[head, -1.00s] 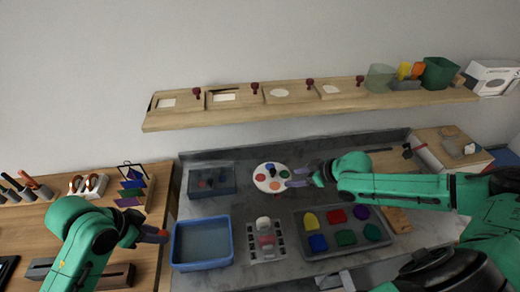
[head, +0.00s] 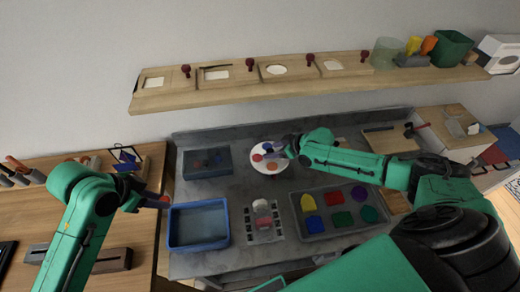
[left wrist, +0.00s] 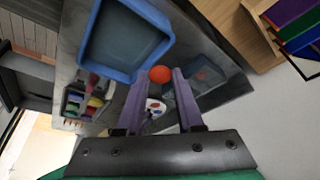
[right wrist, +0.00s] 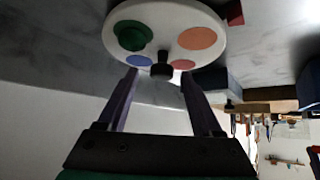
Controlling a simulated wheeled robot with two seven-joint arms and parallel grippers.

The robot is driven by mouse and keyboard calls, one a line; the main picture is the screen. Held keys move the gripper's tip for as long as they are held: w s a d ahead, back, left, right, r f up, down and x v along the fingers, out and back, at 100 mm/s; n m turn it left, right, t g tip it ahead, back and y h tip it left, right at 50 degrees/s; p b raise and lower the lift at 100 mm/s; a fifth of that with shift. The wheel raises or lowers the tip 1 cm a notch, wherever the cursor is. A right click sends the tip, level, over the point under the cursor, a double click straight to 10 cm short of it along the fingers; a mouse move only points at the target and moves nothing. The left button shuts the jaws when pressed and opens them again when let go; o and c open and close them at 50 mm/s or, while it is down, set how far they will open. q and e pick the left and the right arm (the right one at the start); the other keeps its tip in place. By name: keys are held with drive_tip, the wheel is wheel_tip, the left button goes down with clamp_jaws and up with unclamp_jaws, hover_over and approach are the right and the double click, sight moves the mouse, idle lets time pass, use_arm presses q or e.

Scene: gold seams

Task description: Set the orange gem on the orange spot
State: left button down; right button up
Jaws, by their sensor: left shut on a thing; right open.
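My left gripper (left wrist: 158,92) is shut on the orange gem (left wrist: 160,74), a round orange piece held between its fingertips. In the head view this gripper (head: 162,200) is left of the blue bin, and the gem is hard to make out. A white round plate (head: 262,169) stands at the back of the grey counter, with coloured spots. The orange spot (right wrist: 197,38) looks bare in the right wrist view; a green piece (right wrist: 132,35) stands on another part of the plate. My right gripper (right wrist: 158,78) is open at the plate's edge, its fingers either side of a dark knob (right wrist: 163,66).
The blue bin (head: 172,228) stands on the counter between my left gripper and the rest. A grey tray (head: 347,230) holds several coloured pieces. A dark blue box (head: 190,172) stands left of the plate. A wooden shelf (head: 300,86) runs along the wall above.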

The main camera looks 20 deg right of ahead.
drive_tip(key=shift+w+a+f, duration=0.15)
drive_tip(key=shift+w, duration=0.05)
drive_tip(key=shift+s, duration=0.1)
drive_tip(key=shift+c, duration=1)
clamp_jaws()
